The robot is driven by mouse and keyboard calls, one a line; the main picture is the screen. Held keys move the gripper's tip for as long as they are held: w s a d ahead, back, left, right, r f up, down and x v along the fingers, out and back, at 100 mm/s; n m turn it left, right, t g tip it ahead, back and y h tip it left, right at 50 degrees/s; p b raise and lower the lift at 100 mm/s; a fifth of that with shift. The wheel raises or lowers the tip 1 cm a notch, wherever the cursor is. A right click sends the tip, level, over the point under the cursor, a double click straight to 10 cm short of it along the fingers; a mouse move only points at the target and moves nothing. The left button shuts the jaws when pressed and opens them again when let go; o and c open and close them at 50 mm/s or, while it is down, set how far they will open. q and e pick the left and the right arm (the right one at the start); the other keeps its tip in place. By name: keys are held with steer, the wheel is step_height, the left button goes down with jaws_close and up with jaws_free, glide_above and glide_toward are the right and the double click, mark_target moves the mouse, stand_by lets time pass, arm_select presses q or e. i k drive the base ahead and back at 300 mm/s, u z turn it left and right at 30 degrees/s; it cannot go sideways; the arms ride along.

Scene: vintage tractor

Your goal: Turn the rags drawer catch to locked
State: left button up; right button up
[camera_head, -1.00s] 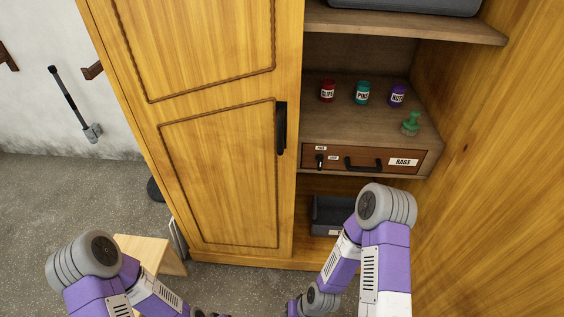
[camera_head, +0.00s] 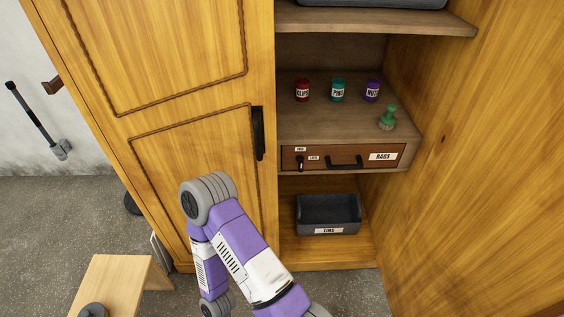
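The rags drawer (camera_head: 359,162) is a brown drawer front below the cabinet's middle shelf, shut, with a white RAGS label (camera_head: 383,156) at its right. Its catch (camera_head: 300,162) is a small black lever near the drawer's left end. The lever looks about upright, under the upper of two small white labels; the other label (camera_head: 314,158) is to its upper right. Their print is too small to read surely. A black pull handle (camera_head: 345,162) sits mid-drawer. One of my arms crosses the lower middle, left of the drawer. Neither gripper shows.
The left cabinet door (camera_head: 190,170) is shut, with a long black handle (camera_head: 258,133). Jars and a green stamp-like object (camera_head: 388,118) stand on the shelf above the drawer. A grey bin (camera_head: 328,214) sits below. A small wooden stool (camera_head: 112,283) stands at lower left.

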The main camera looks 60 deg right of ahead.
mark_target(301, 163)
steer(key=i, duration=0.9)
steer(key=z, duration=2.05)
